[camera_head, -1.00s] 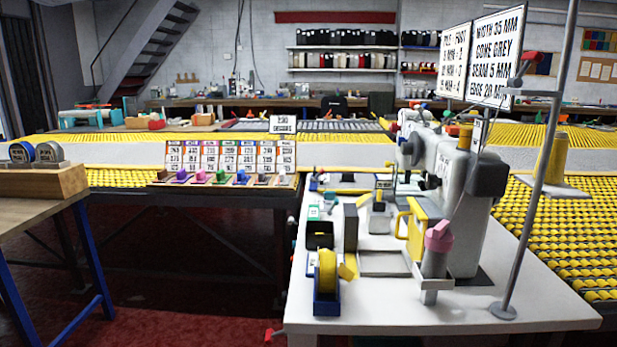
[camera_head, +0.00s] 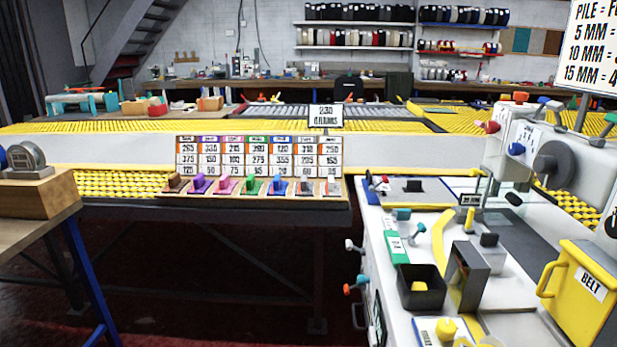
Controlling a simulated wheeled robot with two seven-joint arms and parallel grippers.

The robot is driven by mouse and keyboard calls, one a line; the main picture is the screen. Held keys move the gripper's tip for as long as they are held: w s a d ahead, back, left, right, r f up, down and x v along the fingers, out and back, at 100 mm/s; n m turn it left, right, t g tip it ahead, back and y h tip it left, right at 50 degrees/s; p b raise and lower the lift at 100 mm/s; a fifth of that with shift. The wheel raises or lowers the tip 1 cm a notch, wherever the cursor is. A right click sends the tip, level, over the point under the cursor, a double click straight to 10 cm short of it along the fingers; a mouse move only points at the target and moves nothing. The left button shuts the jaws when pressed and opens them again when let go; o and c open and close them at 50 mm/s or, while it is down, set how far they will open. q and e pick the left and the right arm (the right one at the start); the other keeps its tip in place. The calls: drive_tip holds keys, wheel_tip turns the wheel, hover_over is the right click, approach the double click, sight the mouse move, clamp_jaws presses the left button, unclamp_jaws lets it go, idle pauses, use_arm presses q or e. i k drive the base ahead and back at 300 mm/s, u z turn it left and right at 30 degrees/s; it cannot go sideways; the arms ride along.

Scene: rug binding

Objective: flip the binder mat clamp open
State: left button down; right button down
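The white binding machine (camera_head: 555,170) stands on the white worktable (camera_head: 375,240) at the right. On the tabletop in front of it are a teal-topped lever (camera_head: 403,222), a small yellow upright part (camera_head: 470,216) and a black-topped part (camera_head: 489,240). I cannot tell which part, if any, is the binder mat clamp or how it stands. Neither of my grippers shows in the head view.
A black bin (camera_head: 421,290), a dark grey upright block (camera_head: 467,275) and a yellow BELT box (camera_head: 580,292) crowd the worktable. Coloured levers line a rack (camera_head: 250,202) below number cards. A wooden bench (camera_head: 38,225) stands at the left, with open floor (camera_head: 200,290) between.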

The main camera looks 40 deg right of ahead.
sight(379, 184)
drive_tip(key=z, duration=0.3)
drive_tip(key=i, duration=1.45)
drive_tip(key=z, duration=1.1)
drive_tip(key=i, duration=0.35)
drive_tip(key=z, duration=0.25)
